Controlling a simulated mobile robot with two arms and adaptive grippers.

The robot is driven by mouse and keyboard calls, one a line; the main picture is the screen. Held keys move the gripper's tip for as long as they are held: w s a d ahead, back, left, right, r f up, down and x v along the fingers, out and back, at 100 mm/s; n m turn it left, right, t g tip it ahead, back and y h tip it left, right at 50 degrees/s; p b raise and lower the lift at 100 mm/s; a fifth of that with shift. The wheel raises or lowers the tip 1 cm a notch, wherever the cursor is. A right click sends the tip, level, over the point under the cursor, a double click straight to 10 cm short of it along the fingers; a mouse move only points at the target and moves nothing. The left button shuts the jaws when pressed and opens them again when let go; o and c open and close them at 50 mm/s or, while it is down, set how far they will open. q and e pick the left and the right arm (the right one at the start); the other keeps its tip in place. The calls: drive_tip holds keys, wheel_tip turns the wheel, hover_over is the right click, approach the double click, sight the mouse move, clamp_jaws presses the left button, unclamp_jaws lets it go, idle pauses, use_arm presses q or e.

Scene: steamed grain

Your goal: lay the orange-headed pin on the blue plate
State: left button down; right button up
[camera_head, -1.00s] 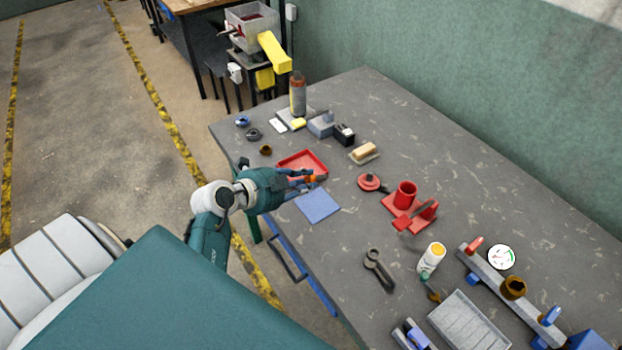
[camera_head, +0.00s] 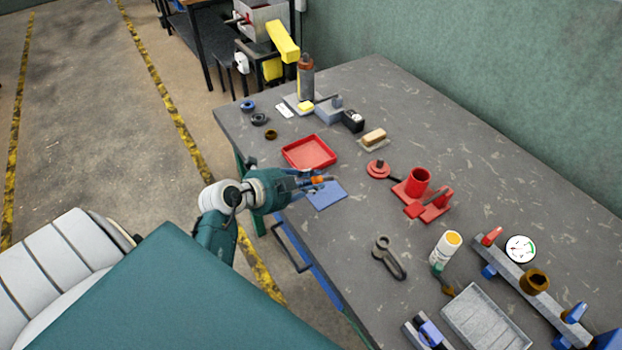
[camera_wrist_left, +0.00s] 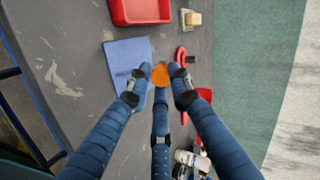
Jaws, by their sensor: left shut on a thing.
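The orange-headed pin (camera_head: 318,180) is between the fingertips of my left gripper (camera_head: 312,181), which is shut on it. In the left wrist view its round orange head (camera_wrist_left: 160,75) shows between the fingers (camera_wrist_left: 160,82); the rest of the pin is hidden. The blue plate (camera_head: 326,197) lies flat on the table, partly behind the gripper. In the left wrist view the plate (camera_wrist_left: 122,60) is just left of the orange head, partly covered by a finger. The gripper appears to be above the plate's upper edge; its height is hard to tell. My right gripper is not in view.
An empty red tray (camera_head: 309,153) lies just beyond the gripper. A red disc (camera_head: 378,169) and a red holder with a cup (camera_head: 419,183) stand to the right. A dark wrench-like tool (camera_head: 388,258) lies nearer. Bare table separates these from the plate.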

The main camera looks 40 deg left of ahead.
use_arm(q)
drive_tip(key=c, duration=1.5)
unclamp_jaws()
drive_tip(key=v, duration=1.2)
drive_tip(key=shift+s, duration=0.1)
